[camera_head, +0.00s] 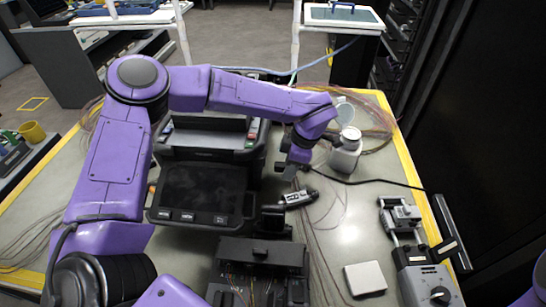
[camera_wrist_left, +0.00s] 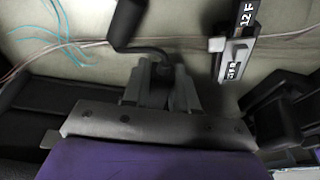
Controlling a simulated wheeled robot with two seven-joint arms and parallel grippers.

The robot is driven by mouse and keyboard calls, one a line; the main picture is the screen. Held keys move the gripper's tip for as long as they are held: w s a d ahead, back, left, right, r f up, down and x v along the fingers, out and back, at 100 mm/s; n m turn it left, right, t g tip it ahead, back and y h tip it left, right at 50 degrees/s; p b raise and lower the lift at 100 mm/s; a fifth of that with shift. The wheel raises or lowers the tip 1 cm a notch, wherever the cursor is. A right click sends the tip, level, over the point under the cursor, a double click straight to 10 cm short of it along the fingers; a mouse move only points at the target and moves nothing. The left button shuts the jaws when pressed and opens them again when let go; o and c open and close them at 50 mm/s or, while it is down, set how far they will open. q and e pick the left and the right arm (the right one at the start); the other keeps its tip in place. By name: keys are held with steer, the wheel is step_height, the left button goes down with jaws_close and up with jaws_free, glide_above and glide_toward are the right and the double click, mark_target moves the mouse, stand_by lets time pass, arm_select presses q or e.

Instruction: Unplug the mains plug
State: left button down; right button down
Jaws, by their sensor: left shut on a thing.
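My left arm reaches over the splicing machine (camera_head: 200,185), and its gripper (camera_head: 290,168) points down just right of the machine. In the left wrist view, the gripper fingers (camera_wrist_left: 163,85) are shut on a dark piece that I take to be the mains plug (camera_wrist_left: 150,52). The fingers hide much of it, and I cannot tell whether it sits in a socket. A black cable (camera_head: 370,181) runs from near the gripper to the table's right side. My right gripper is not in view; only a bit of purple arm shows at the bottom right.
A small grey-black tool (camera_head: 298,198) lies close below the gripper; it also shows in the left wrist view (camera_wrist_left: 232,55). A pale block (camera_head: 365,278) and a grey device (camera_head: 425,285) are nearer the front right. Thin fibres cross the table.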

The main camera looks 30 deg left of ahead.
arm_select(q)
steer(key=shift+f, duration=0.75)
steer(key=c, duration=0.8)
jaws_free()
